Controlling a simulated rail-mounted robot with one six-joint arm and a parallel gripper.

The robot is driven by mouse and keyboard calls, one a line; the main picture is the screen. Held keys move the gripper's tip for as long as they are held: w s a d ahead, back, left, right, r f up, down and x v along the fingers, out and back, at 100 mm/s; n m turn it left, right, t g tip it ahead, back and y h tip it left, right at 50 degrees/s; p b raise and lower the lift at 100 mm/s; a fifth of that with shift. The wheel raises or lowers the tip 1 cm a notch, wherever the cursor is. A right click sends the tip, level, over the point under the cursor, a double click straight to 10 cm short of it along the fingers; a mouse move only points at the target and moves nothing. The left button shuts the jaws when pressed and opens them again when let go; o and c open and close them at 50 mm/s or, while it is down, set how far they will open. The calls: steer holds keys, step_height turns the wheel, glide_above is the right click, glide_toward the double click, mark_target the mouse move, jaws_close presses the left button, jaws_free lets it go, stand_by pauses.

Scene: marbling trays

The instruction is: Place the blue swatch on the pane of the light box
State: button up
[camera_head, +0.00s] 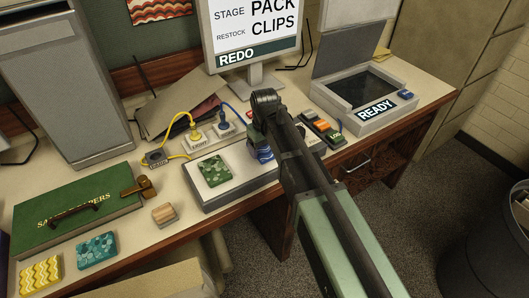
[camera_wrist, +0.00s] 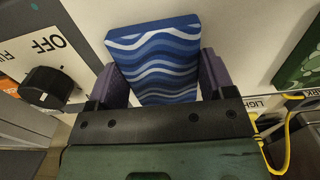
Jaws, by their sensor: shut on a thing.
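My gripper (camera_wrist: 165,85) is shut on the blue swatch (camera_wrist: 155,62), a flat piece with white and blue waves, held between its two dark fingers. In the head view the blue swatch (camera_head: 262,153) shows partly behind my arm. It is at the right part of the light box (camera_head: 236,192), a low grey box with a white pane (camera_head: 205,160). In the wrist view the pale pane (camera_wrist: 236,45) lies behind the swatch; I cannot tell whether they touch. A green leaf-patterned swatch (camera_head: 215,170) lies on the pane, left of the blue one.
A black knob (camera_wrist: 45,88) marked OFF is beside the pane. Yellow and blue cords run to sockets (camera_head: 195,138) behind the box. A wooden block (camera_head: 164,214), teal swatch (camera_head: 97,249), yellow swatch (camera_head: 40,274) and green case (camera_head: 75,210) are left. A READY device (camera_head: 360,118) is right.

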mark_target(264, 148)
steer(key=shift+f, duration=0.1)
steer(key=o, duration=0.9)
step_height(264, 148, up, 13)
steer(key=p, duration=1.2)
steer(key=s+d+m, duration=0.6)
steer(key=s+d, duration=0.9)
steer(key=d, duration=0.1)
steer(key=shift+s+d+f, duration=0.3)
steer(key=shift+s+d, duration=0.1)
